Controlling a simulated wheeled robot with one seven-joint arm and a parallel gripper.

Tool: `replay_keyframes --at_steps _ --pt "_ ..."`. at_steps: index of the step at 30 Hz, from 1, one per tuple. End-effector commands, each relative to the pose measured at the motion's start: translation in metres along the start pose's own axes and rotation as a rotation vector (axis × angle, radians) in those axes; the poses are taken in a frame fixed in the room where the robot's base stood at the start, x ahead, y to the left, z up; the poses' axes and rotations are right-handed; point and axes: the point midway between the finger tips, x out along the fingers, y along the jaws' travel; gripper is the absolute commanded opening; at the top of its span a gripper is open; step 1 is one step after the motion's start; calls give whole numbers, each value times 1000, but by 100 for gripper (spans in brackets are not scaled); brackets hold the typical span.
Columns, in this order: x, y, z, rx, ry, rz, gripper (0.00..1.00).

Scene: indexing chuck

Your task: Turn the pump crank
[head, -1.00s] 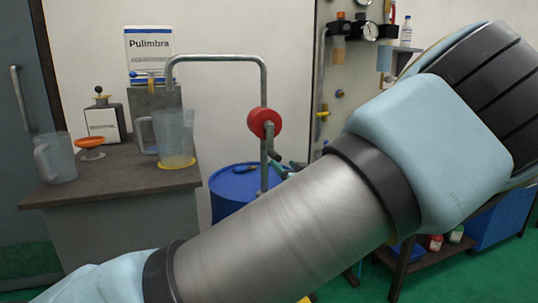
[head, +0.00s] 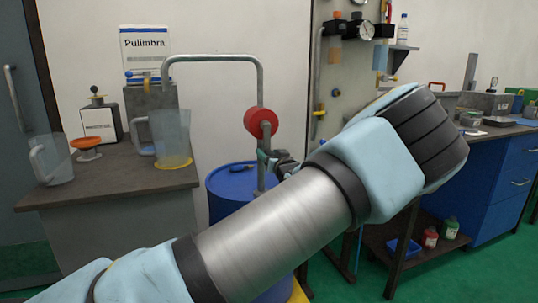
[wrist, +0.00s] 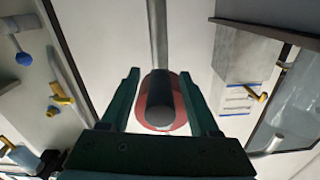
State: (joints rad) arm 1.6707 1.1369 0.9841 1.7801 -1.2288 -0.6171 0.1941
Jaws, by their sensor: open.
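The pump has a round red body (head: 262,122) on an upright pipe above a blue drum (head: 226,180). Its grey outlet pipe (head: 212,58) bends left over a clear measuring jug (head: 171,136). In the wrist view, the crank's black grip (wrist: 160,94) points toward the camera, in front of the red body (wrist: 181,115). My gripper (wrist: 159,78) is open, with one green finger on each side of the grip. Gaps show between grip and fingers. In the head view, my gripper (head: 274,163) is small and dark beside the pump, just below the red body; my arm hides part of the drum.
A cabinet (head: 120,190) at left carries a second jug (head: 52,160), an orange funnel-like piece (head: 87,144), a black-capped container (head: 101,122) and a Pulimbra box (head: 146,52). A gauge panel (head: 338,75) stands behind. A blue workbench (head: 490,190) is at right.

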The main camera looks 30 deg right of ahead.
Motion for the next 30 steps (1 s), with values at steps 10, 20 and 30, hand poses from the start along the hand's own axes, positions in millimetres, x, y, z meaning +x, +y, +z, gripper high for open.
replay_keyframes --at_steps 10,20,30 --pt "0 0 0 0 0 0 28" --pt "0 0 0 0 0 0 0" --pt "0 0 0 0 1 0 0"
